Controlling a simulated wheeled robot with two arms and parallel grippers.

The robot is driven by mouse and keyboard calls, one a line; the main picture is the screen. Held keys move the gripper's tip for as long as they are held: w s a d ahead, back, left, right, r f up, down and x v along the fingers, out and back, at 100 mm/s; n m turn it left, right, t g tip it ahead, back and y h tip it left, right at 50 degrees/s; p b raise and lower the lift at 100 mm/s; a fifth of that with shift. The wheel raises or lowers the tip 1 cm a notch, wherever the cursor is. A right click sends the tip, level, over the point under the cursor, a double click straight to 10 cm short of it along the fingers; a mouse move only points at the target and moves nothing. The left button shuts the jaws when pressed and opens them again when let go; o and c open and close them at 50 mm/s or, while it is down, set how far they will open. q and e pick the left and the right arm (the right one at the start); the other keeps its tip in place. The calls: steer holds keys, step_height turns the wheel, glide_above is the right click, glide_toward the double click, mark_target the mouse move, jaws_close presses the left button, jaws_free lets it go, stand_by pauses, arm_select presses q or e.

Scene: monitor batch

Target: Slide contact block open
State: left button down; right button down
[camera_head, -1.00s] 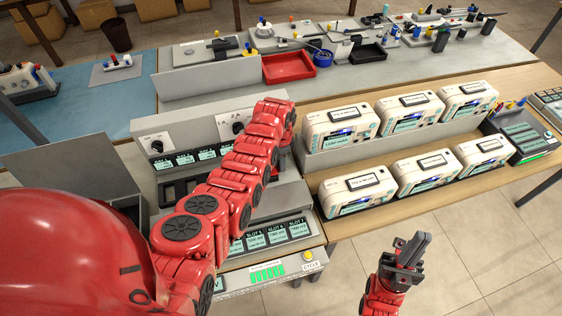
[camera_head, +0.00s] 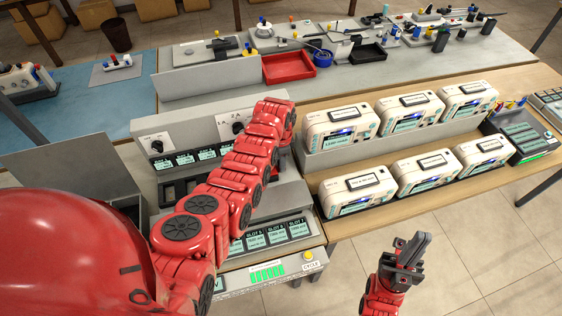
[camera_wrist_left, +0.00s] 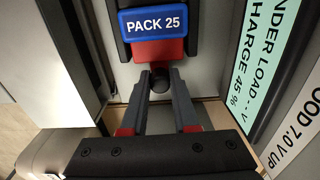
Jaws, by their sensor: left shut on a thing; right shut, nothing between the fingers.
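In the left wrist view, my left gripper (camera_wrist_left: 161,92) is shut on a small black knob (camera_wrist_left: 160,82). The knob sits at the lower edge of a red block (camera_wrist_left: 158,50) that is partly under a blue "PACK 25" label (camera_wrist_left: 155,22). I take the red block and knob to be the contact block, but cannot be sure. In the head view, my left arm reaches over the grey test station (camera_head: 292,203), and its gripper is hidden behind the arm. My right gripper (camera_head: 411,252) is shut and empty, in front of the bench over the floor.
Several white battery units (camera_head: 341,127) stand in two rows on the wooden bench right of my left arm. Slot displays (camera_head: 255,241) and a yellow button (camera_head: 308,254) are at the station's front. A red tray (camera_head: 288,67) lies behind. Floor around my right gripper is clear.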

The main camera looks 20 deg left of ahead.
arm_select(q)
steer(key=shift+w+d+f+b, duration=0.2)
steer(key=shift+w+d+b, duration=0.35)
steer(key=shift+b, duration=0.65)
steer(key=shift+d+r, duration=0.15)
steer(key=shift+d, duration=0.1)
steer(key=shift+r, duration=0.15)
steer(key=c, duration=0.7)
jaws_free()
